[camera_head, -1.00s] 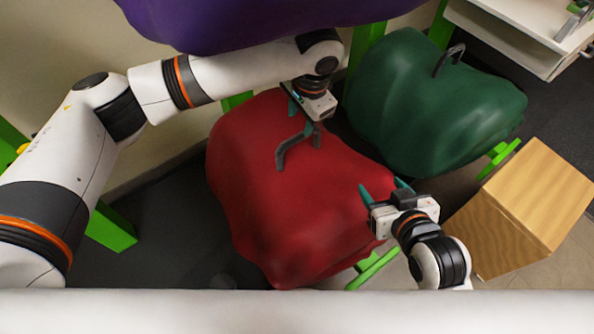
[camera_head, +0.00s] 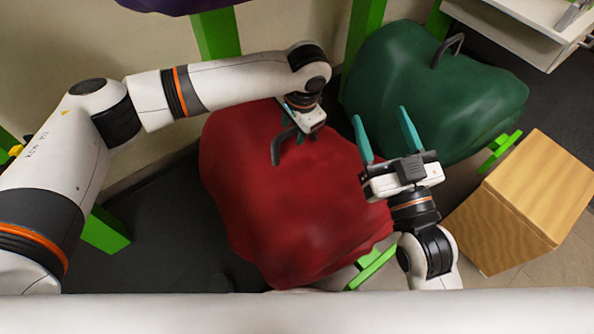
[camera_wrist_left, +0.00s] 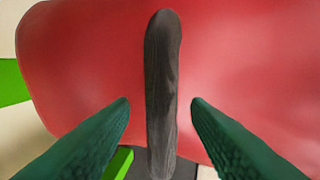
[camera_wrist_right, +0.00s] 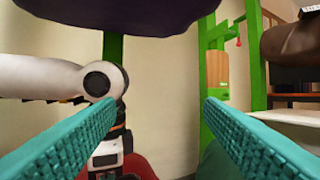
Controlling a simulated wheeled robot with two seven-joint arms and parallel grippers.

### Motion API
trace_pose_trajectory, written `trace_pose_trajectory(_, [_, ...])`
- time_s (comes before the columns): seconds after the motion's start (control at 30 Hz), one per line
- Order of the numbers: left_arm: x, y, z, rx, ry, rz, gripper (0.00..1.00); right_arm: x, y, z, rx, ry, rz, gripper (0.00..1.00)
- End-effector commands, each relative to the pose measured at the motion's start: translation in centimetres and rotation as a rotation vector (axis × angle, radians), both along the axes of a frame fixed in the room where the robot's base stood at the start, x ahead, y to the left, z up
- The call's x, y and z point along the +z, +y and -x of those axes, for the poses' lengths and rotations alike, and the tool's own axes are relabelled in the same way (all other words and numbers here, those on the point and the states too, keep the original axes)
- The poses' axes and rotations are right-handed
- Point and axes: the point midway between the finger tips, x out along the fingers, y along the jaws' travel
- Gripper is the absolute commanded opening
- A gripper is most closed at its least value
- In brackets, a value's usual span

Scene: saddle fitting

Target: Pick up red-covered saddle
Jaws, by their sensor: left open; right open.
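The red-covered saddle (camera_head: 290,220) sits in the middle of the head view, with a dark grey curved handle (camera_head: 276,149) at its upper end. My left gripper (camera_head: 302,135) is over that end, its fingers mostly hidden in the head view. In the left wrist view the handle (camera_wrist_left: 162,85) stands between the open fingers (camera_wrist_left: 160,102), with a gap on each side. Red cover (camera_wrist_left: 90,60) fills the background. My right gripper (camera_head: 380,113) is open and empty, raised to the right of the red saddle, fingers pointing up the picture. Its fingers (camera_wrist_right: 160,100) also show in the right wrist view.
A green-covered saddle (camera_head: 430,95) with a dark handle hangs at the upper right, close to my right fingers in the head view. A purple cover (camera_wrist_right: 120,15) is above. A wooden box (camera_head: 525,205) stands at right. Green posts (camera_head: 217,35) are behind.

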Motion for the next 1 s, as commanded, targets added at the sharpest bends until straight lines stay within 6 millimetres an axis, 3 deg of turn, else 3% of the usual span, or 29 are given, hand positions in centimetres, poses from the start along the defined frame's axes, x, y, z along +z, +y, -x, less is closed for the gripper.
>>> trace_pose_trajectory(0.3, [-2.5,0.2,-0.4,0.002,-0.002,0.001,0.43,3.6,0.2,1.6,0.016,-0.259,-0.073,0.62])
trace_pose_trajectory(0.63, [-2.6,0.3,-0.4,0.001,-0.002,0.003,0.43,4.2,0.2,1.9,0.017,-0.293,-0.082,0.62])
trace_pose_trajectory(0.9, [-2.6,0.3,-0.4,0.001,-0.002,0.003,0.01,4.1,0.2,1.9,0.017,-0.291,-0.082,0.62])
trace_pose_trajectory(1.0, [-2.6,0.3,-0.4,0.001,-0.002,0.003,0.00,4.1,0.2,1.9,0.017,-0.291,-0.082,0.62])
